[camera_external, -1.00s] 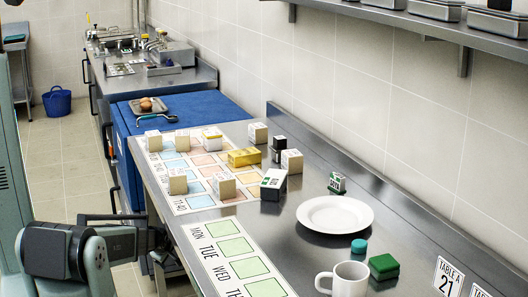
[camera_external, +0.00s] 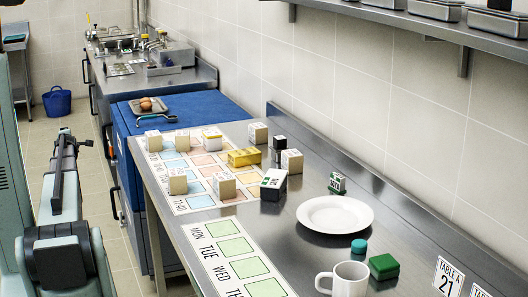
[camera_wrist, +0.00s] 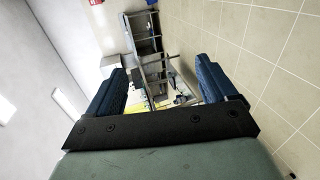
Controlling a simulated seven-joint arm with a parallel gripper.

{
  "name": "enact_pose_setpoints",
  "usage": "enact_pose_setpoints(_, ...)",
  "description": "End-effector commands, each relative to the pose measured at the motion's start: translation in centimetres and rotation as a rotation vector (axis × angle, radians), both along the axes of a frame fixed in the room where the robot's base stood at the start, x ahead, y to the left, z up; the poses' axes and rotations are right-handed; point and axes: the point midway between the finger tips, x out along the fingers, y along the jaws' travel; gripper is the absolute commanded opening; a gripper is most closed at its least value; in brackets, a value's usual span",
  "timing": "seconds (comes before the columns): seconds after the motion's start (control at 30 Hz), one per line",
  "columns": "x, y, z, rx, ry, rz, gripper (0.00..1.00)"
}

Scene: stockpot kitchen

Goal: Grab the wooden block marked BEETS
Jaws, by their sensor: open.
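Several pale wooden blocks with printed faces stand on the steel counter (camera_external: 395,230), among them a back-left block (camera_external: 153,141), a front block (camera_external: 177,182), a block to its right (camera_external: 224,186), a block by the wall (camera_external: 258,134) and a right-hand block (camera_external: 291,163). Their lettering is too small to read, so I cannot tell which says BEETS. My gripper (camera_wrist: 160,85) is open and empty, its two blue fingers apart in the wrist view. It is away from the blocks, with my arm left of the counter in the external view.
A gold block (camera_external: 244,157) and a black-and-white box (camera_external: 273,185) stand near the blocks. Tiled wall bounds the back.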

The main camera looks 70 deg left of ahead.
Motion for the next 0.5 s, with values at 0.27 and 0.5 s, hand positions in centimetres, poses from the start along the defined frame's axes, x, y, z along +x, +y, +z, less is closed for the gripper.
enact_pose_setpoints(0.27, 2.7, -0.7, 5.3, -0.012, 0.021, -0.013, 0.85)
enact_pose_setpoints(0.5, 10.2, -3.8, 6.8, -0.101, 0.112, -0.093, 0.85)
